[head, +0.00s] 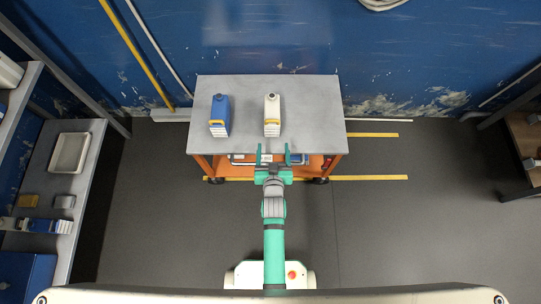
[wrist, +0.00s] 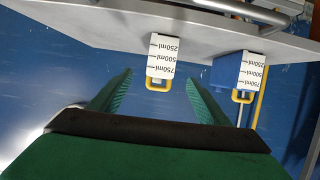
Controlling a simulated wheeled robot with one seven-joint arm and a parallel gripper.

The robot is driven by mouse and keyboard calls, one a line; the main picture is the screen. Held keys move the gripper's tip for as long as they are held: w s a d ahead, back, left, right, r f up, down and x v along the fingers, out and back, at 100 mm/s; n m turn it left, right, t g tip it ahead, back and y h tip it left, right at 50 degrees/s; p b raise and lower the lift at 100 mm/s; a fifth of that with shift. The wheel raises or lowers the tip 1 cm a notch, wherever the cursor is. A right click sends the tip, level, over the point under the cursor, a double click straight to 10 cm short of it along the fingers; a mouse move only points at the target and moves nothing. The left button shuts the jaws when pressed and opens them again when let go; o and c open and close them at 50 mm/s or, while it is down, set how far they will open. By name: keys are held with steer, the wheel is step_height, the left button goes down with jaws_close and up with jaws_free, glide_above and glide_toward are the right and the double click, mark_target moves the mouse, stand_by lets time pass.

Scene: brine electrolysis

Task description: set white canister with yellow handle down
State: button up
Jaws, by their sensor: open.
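A blue canister with a yellow handle (head: 220,113) stands to the left on the same cart top. The right part of the top is clear. A shelf (head: 93,160) with a tray (head: 70,153) and small items is at the left. A brown table (head: 525,140) is at the right.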

steer(key=v, duration=1.9)
steer(key=s+a+r+t, duration=0.1)
steer(key=s+r, duration=1.1)
steer(key=r, duration=0.1)
steer(key=shift+t, duration=0.3)
